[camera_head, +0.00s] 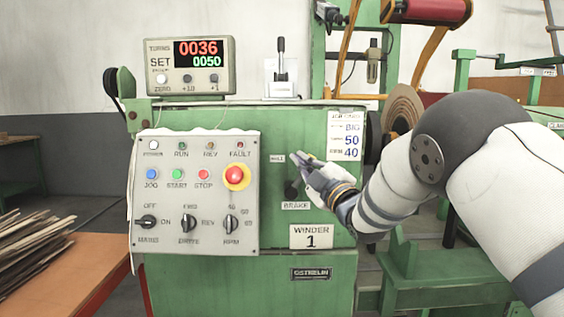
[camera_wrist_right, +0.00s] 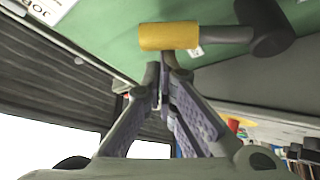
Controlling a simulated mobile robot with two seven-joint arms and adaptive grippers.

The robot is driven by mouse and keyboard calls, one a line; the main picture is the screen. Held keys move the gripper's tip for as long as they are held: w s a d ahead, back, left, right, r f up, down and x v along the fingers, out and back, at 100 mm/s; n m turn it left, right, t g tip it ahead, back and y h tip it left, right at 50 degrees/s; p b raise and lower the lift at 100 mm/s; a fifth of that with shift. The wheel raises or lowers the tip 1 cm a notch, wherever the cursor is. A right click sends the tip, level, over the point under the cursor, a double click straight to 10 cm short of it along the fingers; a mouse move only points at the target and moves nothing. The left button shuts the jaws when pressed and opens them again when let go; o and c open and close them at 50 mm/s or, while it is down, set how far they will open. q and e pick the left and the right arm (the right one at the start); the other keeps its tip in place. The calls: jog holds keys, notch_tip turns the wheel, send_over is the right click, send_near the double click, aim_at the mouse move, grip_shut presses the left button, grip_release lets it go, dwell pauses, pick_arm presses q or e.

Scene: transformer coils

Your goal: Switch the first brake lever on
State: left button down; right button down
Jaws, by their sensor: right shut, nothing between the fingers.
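The brake lever shows in the right wrist view as a yellow cylindrical grip (camera_wrist_right: 169,36) on a grey rod, which runs right to a dark round hub. In the head view the dark hub (camera_head: 291,188) sits on the green winder panel above the BRAKE label (camera_head: 295,205); my gripper seems to hide the grip. My right gripper (camera_head: 297,158) is shut and empty in front of the panel, its fingertips near the HOLD label. In the wrist view its fingertips (camera_wrist_right: 160,80) lie just below the yellow grip; I cannot tell whether they touch. My left gripper is out of view.
A grey control box (camera_head: 195,240) with buttons, knobs and a red emergency stop (camera_head: 236,176) is left of my gripper. A counter display (camera_head: 190,66) and a small upright lever (camera_head: 281,65) stand on top.

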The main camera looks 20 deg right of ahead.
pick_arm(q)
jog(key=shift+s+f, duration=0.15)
pick_arm(e)
jog(key=shift+s+d+f+m+t+h, duration=0.15)
jog(key=shift+d+f+m+t+h, duration=0.4)
jog(key=shift+m, duration=0.8)
jog(key=shift+s+d+f+m+t+h, duration=0.25)
jog(key=shift+d+m+h, duration=0.55)
jog(key=shift+m, duration=0.6)
jog(key=shift+s+d+f+m+t+h, duration=0.1)
jog(key=shift+d+f+m+t+h, duration=0.5)
jog(key=shift+m, duration=0.75)
jog(key=shift+r, duration=0.1)
